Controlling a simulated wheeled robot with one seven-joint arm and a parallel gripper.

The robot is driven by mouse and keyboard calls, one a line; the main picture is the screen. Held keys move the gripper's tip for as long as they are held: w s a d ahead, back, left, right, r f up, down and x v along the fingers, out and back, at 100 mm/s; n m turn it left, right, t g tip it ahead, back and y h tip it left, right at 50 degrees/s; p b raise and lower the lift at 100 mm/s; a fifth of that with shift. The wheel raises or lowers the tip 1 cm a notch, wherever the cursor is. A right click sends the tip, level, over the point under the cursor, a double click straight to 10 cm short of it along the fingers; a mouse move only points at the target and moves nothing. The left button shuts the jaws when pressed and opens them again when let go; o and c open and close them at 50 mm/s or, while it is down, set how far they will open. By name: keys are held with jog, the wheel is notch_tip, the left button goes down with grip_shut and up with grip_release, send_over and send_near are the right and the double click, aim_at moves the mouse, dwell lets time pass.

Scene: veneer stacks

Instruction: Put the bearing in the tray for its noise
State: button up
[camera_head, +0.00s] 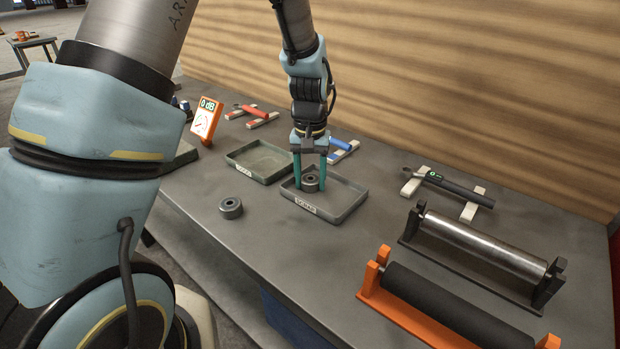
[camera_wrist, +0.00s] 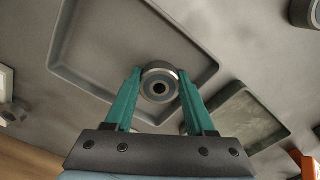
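A dark grey ring-shaped bearing (camera_head: 310,184) is between the teal fingers of my gripper (camera_head: 310,186), inside the near tray (camera_head: 345,214). In the wrist view the bearing (camera_wrist: 160,84) sits snugly between both fingertips (camera_wrist: 160,88), and my gripper looks shut on it. I cannot tell whether it rests on the tray floor. The far tray (camera_head: 240,167) is empty. Both trays have white front labels too small to read surely. An orange meter (camera_head: 206,118) marked dB stands at the back left; its reading is unclear. A second bearing (camera_head: 231,208) lies on the bench left of the near tray.
On the grey bench (camera_head: 270,240), a dark tool with a green display (camera_head: 440,181) lies on pale rests at right. A metal roller (camera_head: 480,245) and an orange-framed black roller (camera_head: 450,305) stand front right. Red (camera_head: 252,112) and blue (camera_head: 340,145) handled tools lie behind the trays.

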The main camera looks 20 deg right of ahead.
jog(key=o, duration=0.4)
jog(key=shift+a+f, duration=0.1)
jog(key=shift+c, duration=0.2)
notch_tip(320, 180, up, 13)
jog(key=b, duration=0.1)
jog(key=s+a+f+n, duration=0.2)
jog(key=a, duration=1.2)
jog(key=s+a+f+n+t, duration=0.1)
jog(key=s+a+f+n, duration=0.1)
jog(key=a, duration=1.3)
jog(key=shift+s+f+n+t, duration=0.15)
jog(key=shift+f+n+t, duration=0.2)
jog(key=shift+f, duration=0.3)
